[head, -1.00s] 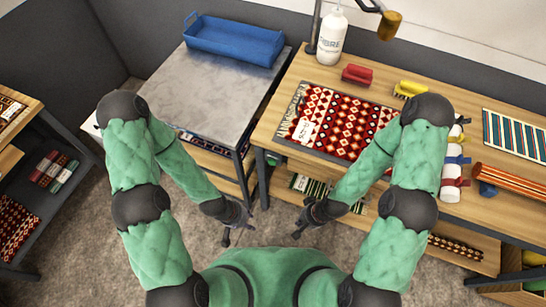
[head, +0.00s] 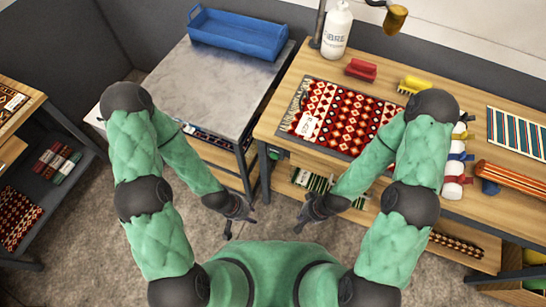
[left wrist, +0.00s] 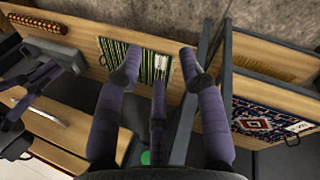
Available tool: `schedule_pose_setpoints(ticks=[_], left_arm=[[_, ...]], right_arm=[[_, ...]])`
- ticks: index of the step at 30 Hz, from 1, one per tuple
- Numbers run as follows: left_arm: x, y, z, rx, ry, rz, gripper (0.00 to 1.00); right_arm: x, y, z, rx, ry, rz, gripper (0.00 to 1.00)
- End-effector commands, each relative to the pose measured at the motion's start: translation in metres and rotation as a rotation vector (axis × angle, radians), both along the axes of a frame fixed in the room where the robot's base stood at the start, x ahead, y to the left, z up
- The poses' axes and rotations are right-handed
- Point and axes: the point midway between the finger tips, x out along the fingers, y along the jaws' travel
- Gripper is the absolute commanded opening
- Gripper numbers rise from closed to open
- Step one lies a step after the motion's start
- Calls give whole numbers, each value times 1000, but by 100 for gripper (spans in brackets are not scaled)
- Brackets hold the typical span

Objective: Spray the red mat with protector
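The red mat (head: 348,112), with black and white diamond patterns, lies flat on the wooden workbench; my right arm covers its right edge. A white tag sits at its lower left. A white bottle (head: 337,32) with lettering ending in "BRE" stands upright behind it, its top cut off by the picture. My left gripper (head: 242,214) is empty and low in front of the bench; its fingers are spread in the left wrist view (left wrist: 157,75). My right gripper (head: 303,217) is also low in front of the bench, apart from mat and bottle; its fingers look parted in the left wrist view.
A red brush (head: 361,69) and a yellow brush (head: 412,85) lie behind the mat. A blue tray (head: 237,35) sits on the grey-topped table (head: 205,85), whose front is bare. A striped mat (head: 518,133) and an orange roll (head: 512,174) lie at the right.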

Motion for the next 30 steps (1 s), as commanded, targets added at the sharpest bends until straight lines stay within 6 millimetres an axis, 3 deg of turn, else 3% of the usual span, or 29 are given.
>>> schedule_pose_setpoints(ticks=[3, 7, 8, 30], left_arm=[[0, 0, 0, 0, 0, 0, 40], [0, 0, 0, 0, 0, 0, 3], [0, 0, 0, 0, 0, 0, 0], [0, 0, 0, 0, 0, 0, 0]], right_arm=[[0, 0, 0, 0, 0, 0, 0], [0, 0, 0, 0, 0, 0, 0], [0, 0, 0, 0, 0, 0, 0], [0, 0, 0, 0, 0, 0, 0]])
